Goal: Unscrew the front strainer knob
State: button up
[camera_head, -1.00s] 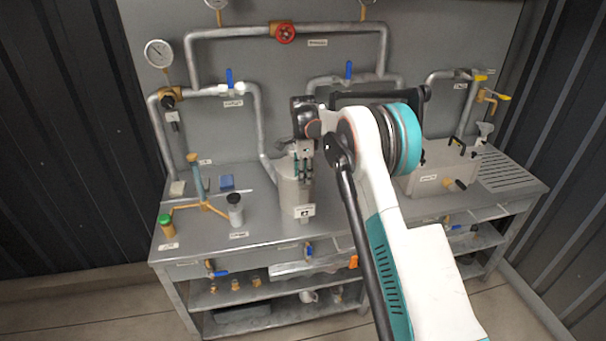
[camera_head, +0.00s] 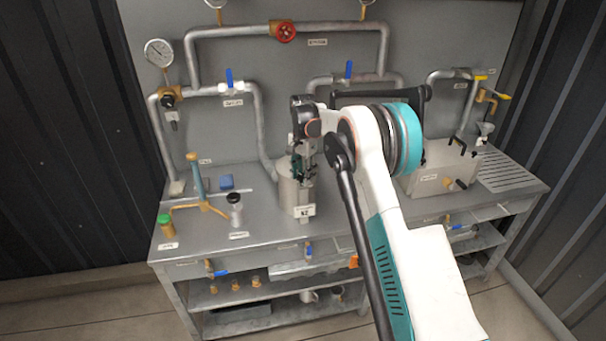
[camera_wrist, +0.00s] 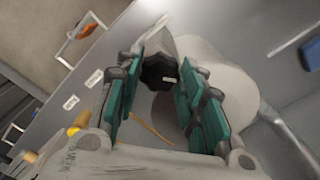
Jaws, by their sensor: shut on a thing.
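The strainer is a grey metal cylinder (camera_head: 290,197) with a white label, standing on the bench near the middle in the head view. Its pale body (camera_wrist: 228,82) also shows in the wrist view. The front strainer knob is a black lobed knob (camera_wrist: 158,71) in the wrist view, on a pale housing. My gripper (camera_head: 302,173) is at the front top of the strainer and hides the knob in the head view. In the wrist view its teal-padded fingers (camera_wrist: 157,82) stand on both sides of the knob, shut on it.
A green-capped fitting (camera_head: 165,224) and a black-capped bottle (camera_head: 235,208) stand on the bench to the left. A grey box (camera_head: 432,170) stands to the right. Pipes with a red valve wheel (camera_head: 283,31) run along the back panel.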

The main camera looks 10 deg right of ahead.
jog(key=n, duration=1.3)
jog(key=shift+n, duration=0.4)
jog(key=n, duration=1.2)
jog(key=shift+n+b, duration=0.3)
jog(key=o, duration=1.1)
jog(key=shift+c, duration=0.2)
